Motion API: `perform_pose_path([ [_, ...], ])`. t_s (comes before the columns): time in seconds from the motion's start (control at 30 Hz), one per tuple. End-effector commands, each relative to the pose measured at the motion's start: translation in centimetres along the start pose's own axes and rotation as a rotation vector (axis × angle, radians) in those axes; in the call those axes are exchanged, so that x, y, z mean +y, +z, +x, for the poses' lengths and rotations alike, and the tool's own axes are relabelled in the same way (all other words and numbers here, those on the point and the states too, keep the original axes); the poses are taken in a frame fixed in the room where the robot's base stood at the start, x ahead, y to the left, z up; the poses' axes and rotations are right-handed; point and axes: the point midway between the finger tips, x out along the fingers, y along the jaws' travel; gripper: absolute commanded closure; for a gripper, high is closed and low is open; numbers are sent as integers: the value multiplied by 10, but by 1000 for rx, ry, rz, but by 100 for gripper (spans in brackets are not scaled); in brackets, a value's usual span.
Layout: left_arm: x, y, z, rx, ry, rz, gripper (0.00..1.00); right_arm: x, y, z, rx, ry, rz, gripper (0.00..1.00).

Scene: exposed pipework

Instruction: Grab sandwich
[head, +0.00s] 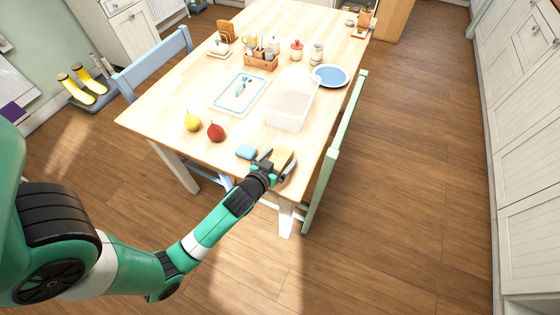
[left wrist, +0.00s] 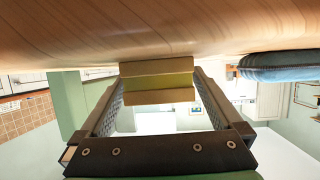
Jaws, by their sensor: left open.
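The sandwich (head: 284,156), tan bread with a greenish-yellow filling, lies on the near right corner of the wooden table (head: 165,108). My left gripper (head: 277,163) is open at the table's near edge, with its fingers pointing at the sandwich and one towards either side of it. In the left wrist view, which appears upside down, the sandwich (left wrist: 157,82) shows between the two open fingertips (left wrist: 158,75). I cannot tell whether either finger touches it. My right gripper is not in view.
A blue object (head: 246,152) lies just left of the gripper. A red pear (head: 215,131), a yellow pear (head: 192,121), a clear bin (head: 291,103) and a white-and-blue board (head: 240,92) are farther back. A green chair (head: 336,150) stands along the right edge.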

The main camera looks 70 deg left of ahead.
Motion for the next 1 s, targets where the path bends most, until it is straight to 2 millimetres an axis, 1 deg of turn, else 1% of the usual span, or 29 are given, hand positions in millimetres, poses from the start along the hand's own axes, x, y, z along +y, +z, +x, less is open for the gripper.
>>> perform_pose_path([
  [0.17,0,0,1,0,0,1,0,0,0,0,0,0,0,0],
  [0.2,0,0,1,0,0,0,2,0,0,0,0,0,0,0],
  [0.27,0,0,1,0,0,0,13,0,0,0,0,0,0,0],
  [0.4,0,0,1,0,0,0,38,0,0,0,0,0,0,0],
  [0.47,0,0,1,0,0,0,49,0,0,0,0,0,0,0],
  [0.5,0,0,1,0,0,0,56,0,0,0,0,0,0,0],
  [0.57,0,0,1,-1,0,0,67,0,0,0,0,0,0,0],
  [0.6,0,0,1,-1,0,0,74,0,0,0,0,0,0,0],
  [0.67,0,0,1,-1,0,0,85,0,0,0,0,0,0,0],
  [0.7,0,0,1,-1,0,0,92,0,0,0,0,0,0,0],
  [0.73,0,-1,1,0,0,0,93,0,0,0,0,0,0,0],
  [1.0,0,-4,-1,0,0,0,93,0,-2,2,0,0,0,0],
])
